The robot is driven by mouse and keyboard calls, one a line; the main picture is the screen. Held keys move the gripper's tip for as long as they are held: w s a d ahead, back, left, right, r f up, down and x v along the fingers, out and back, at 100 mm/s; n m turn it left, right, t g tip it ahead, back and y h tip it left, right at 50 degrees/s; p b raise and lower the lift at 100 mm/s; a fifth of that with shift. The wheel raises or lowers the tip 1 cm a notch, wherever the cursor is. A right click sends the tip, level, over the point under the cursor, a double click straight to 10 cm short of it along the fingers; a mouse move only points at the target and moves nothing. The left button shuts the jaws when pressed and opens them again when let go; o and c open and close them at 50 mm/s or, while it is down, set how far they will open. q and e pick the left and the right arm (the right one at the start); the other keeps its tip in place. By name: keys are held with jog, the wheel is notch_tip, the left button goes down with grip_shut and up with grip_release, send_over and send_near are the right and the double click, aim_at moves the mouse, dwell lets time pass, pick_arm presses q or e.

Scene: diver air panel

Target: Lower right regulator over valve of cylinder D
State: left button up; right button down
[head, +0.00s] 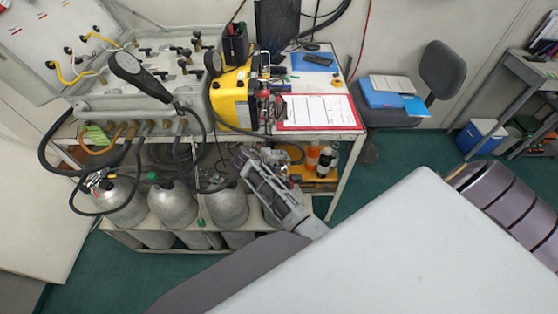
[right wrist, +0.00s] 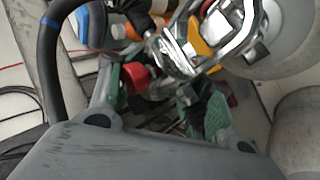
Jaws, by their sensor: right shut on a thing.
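The right regulator is chrome metal with a ring-like yoke (right wrist: 225,30) and a red part (right wrist: 135,78) in the right wrist view. My right gripper (right wrist: 165,98) is shut on it, with a green-padded finger on each side. In the head view my right gripper (head: 262,160) is at the shelf's right end, with the regulator partly hidden by it. Several grey cylinders (head: 173,207) stand in a row below the tabletop. The rightmost one, apparently cylinder D, is mostly hidden behind my gripper, and its valve cannot be made out. I cannot tell whether yoke and valve touch. My left gripper is out of view.
Black hoses (head: 75,172) hang from the panel in front of the cylinders, and a dark hose (right wrist: 50,60) runs beside my right gripper. Open green floor (head: 395,165) is to the right.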

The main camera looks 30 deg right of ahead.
jog(key=shift+f, duration=0.1)
jog(key=shift+f, duration=0.25)
jog(key=shift+f, duration=0.25)
dwell(0.7)
jog(key=shift+d, duration=0.1)
dwell(0.5)
dwell(0.4)
jog(key=shift+f, duration=0.3)
jog(key=shift+f, duration=0.2)
